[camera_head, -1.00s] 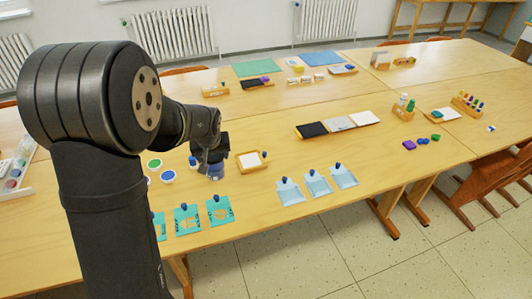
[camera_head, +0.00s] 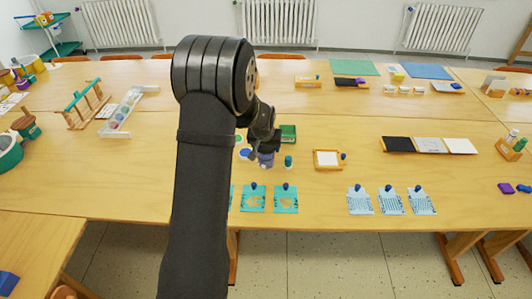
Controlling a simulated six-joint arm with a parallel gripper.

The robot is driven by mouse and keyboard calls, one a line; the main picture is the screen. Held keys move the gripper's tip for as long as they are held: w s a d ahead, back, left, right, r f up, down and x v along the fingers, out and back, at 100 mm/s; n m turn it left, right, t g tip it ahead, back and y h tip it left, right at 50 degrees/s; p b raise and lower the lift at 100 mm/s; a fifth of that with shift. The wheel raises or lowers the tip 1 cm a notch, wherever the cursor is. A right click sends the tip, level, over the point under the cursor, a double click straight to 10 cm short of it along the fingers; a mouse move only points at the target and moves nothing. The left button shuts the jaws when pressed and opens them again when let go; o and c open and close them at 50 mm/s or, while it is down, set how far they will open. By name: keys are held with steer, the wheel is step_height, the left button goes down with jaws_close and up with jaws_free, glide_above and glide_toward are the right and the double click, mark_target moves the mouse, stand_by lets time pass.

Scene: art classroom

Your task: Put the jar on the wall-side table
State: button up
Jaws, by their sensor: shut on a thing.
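My gripper (camera_head: 262,147) is over the middle of the near wooden table (camera_head: 350,130), partly hidden by my own arm. It is shut on a small blue-violet jar (camera_head: 266,160), which shows just under the fingers. I cannot tell whether the jar touches the tabletop. A second row of wooden tables (camera_head: 215,72) stands behind, on the side of the wall with the radiators.
Round colour discs (camera_head: 244,153), a green bottle (camera_head: 288,162) and a green box (camera_head: 288,132) are close to the jar. Teal cards (camera_head: 285,198) lie in front. A wooden tray (camera_head: 328,159) is to the right. The back tables have bare room at centre-left.

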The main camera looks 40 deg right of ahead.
steer(key=shift+f, duration=1.5)
steer(key=shift+f, duration=0.1)
steer(key=o, duration=1.5)
steer(key=shift+f, duration=0.1)
steer(key=v, duration=1.2)
steer(key=shift+r, duration=0.2)
steer(key=shift+d+f, duration=0.1)
steer(key=x, duration=1.1)
steer(key=shift+w+d+f, duration=0.1)
steer(key=shift+w+f, duration=0.05)
steer(key=shift+f, duration=0.2)
steer(key=shift+r, duration=1.5)
